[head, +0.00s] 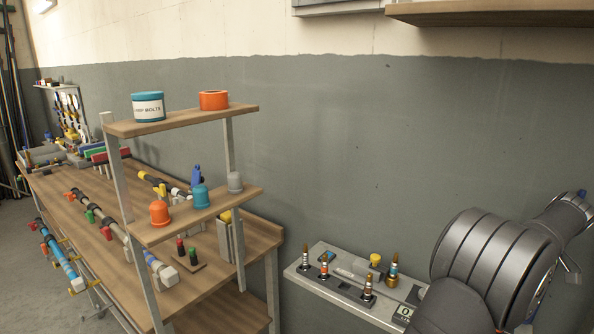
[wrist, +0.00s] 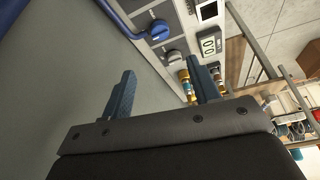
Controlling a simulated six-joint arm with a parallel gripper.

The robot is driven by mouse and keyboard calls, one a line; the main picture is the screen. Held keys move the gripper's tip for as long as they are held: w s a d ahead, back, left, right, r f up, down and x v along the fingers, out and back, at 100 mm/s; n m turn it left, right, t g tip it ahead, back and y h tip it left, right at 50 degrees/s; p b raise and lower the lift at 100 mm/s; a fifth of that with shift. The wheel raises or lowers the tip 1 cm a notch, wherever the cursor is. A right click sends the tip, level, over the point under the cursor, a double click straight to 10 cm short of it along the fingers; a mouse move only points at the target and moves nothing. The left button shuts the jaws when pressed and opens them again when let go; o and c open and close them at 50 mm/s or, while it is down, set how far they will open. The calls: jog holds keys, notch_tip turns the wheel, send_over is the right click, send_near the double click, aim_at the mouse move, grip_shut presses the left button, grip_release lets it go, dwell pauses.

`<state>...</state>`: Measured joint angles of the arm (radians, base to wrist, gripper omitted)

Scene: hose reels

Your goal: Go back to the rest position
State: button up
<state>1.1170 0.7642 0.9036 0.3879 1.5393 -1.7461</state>
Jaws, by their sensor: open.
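My gripper (wrist: 160,84) shows in the wrist view with its two blue fingers spread apart. Nothing is held between them. In the head view my dark grey arm fills the lower right, raised in front of the wall. I cannot clearly make out the gripper's fingers there.
A grey-white bench panel (head: 330,287) with several brass-tipped fittings stands low, left of my arm. A wooden workbench (head: 262,236) with pipes and a raised two-tier shelf (head: 185,122) is at left. A wooden shelf (head: 490,12) overhangs upper right. Open space lies before the grey wall.

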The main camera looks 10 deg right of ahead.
jog(key=x, duration=1.5)
jog(key=shift+r, duration=0.15)
jog(key=v, duration=1.7)
jog(key=x, duration=1.7)
jog(key=shift+f, duration=0.2)
jog(key=shift+a+r+m+t+h, duration=0.15)
jog(key=shift+m+t+h, duration=0.15)
jog(key=shift+m, duration=0.7)
jog(key=m+h, duration=0.1)
jog(key=m, duration=0.2)
jog(key=m+h, duration=0.1)
jog(key=m, duration=0.2)
jog(key=shift+a+h, duration=0.15)
jog(key=shift+h, duration=0.15)
jog(key=m, duration=0.2)
jog(key=m+h, duration=0.1)
jog(key=m, duration=0.2)
jog(key=shift+a+h, duration=0.15)
jog(key=shift+h, duration=0.15)
jog(key=shift+w+a+m+g+h, duration=0.1)
jog(key=shift+m+g+h, duration=0.45)
jog(key=shift+m, duration=1.15)
